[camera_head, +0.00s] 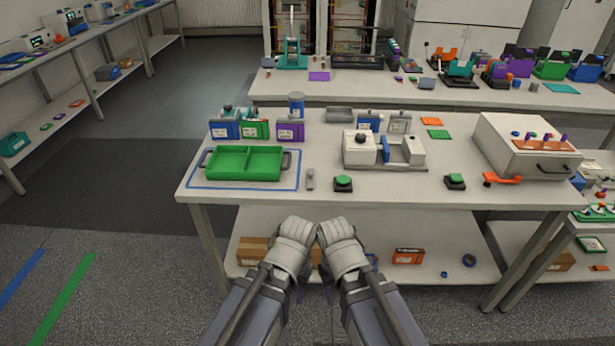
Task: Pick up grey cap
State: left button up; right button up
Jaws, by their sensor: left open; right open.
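I cannot single out a grey cap for certain. A small upright grey piece (310,179) stands near the front edge of the table, right of the green tray. A grey block (399,122) with a dark top stands behind the white machine, beside a blue block (369,121). My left gripper (296,230) and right gripper (336,230) are side by side in front of the table, apart from everything on it. Both are open and look empty, though their fingers are hard to make out.
A green tray (243,163) sits left on the white table (395,186). A white machine (407,153) stands mid-table, with green-topped buttons (343,181) (454,180) in front. A large white box (522,142) is at right. A lower shelf (440,232) holds small items.

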aim_at(254, 129)
jog(key=i+j+z, duration=0.25)
jog(key=i, duration=0.2)
jog(key=i+j+z, duration=0.1)
jog(key=i+z, duration=0.2)
jog(key=i, duration=0.15)
